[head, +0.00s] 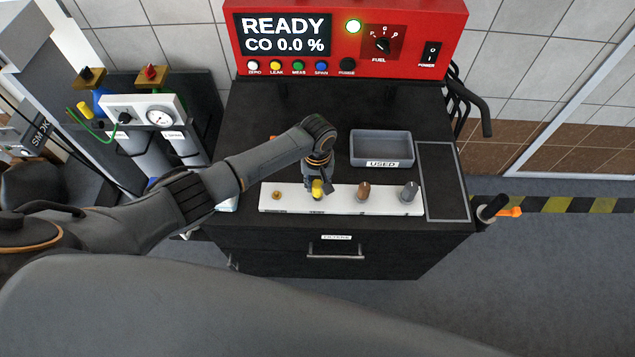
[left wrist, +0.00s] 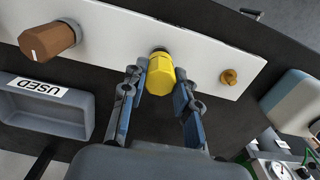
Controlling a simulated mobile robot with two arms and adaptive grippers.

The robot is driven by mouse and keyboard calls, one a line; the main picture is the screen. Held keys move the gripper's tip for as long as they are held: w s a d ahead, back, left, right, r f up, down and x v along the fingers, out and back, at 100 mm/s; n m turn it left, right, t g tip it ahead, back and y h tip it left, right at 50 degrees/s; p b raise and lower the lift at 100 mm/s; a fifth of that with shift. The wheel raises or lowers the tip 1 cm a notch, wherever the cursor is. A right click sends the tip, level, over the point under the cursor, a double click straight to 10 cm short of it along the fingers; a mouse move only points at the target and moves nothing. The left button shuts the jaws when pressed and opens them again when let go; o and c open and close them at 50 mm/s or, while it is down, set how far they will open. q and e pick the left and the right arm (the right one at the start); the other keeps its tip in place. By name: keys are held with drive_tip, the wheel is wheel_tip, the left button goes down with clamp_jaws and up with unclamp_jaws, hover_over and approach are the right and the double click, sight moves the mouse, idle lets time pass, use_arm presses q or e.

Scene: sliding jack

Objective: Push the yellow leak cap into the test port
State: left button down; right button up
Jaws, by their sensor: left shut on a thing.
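The yellow leak cap (head: 317,188) is at the white strip on the black cart top. In the left wrist view the cap (left wrist: 160,75) sits between my two fingers, in front of a dark round opening in the strip that it partly hides. My left gripper (head: 319,181) is shut on the cap from above, and its fingertips (left wrist: 158,82) flank the cap's sides. I cannot tell how deep the cap sits. A small brass fitting (head: 276,195) is on the same strip, left of the cap; it also shows in the wrist view (left wrist: 229,77). I cannot tell which is the test port.
The white strip (head: 340,204) also carries a brown knob-like part (head: 363,191) and a grey one (head: 409,191). A grey tray labelled USED (head: 381,147) stands behind. A red analyser (head: 345,40) reads READY, CO 0.0 %. Gas cylinders with a gauge panel (head: 145,112) stand left.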

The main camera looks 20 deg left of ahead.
sight(318, 184)
use_arm(q)
drive_tip(key=shift+f+b, duration=0.6)
drive_tip(key=shift+f, duration=0.4)
drive_tip(key=c, duration=0.9)
unclamp_jaws()
drive_tip(key=shift+c, duration=0.2)
wheel_tip(318, 184, up, 12)
